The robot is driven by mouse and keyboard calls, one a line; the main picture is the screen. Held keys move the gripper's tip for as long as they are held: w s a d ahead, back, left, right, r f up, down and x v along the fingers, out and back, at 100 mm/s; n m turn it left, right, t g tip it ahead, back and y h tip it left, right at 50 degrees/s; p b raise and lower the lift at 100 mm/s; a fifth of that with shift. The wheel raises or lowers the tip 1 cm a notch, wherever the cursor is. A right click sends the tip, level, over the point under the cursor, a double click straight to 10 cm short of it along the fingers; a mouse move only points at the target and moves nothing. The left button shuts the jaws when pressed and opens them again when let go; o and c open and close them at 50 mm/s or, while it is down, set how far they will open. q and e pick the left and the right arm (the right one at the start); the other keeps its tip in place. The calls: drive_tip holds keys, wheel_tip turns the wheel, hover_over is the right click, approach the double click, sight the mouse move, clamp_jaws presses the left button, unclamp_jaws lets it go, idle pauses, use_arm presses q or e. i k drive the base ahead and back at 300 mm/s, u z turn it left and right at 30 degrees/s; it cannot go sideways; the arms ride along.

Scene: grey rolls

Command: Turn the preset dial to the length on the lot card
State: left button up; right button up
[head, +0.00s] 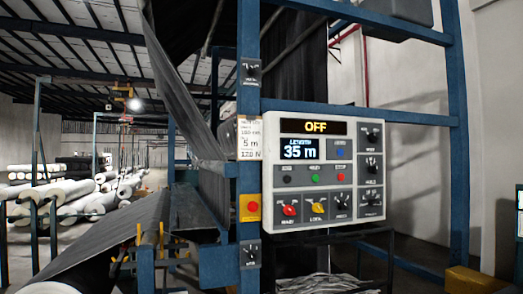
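The white control panel (272,178) hangs on the blue frame right of centre. Its upper display (315,127) reads OFF. The blue length screen (299,149) reads 35 m. Dark knobs sit on the panel's right side and lower right, beside a red knob (289,210) and a yellow knob (318,208). Their labels are too small to read surely, so I cannot tell which is the preset dial. The white lot card (249,138) is on the post left of the panel. Neither gripper is in view.
A red button on a yellow box (250,207) and small dark switch boxes (250,71) (249,253) are on the post. Grey sheet (125,225) runs over rollers at left. White rolls (75,190) lie behind. A yellow box (470,281) is at lower right.

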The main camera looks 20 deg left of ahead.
sight(372, 202)
drive_tip(key=u, duration=0.5)
drive_tip(key=i, duration=1.3)
drive_tip(key=z, duration=0.3)
drive_tip(key=i, duration=1.05)
drive_tip(key=z, duration=0.65)
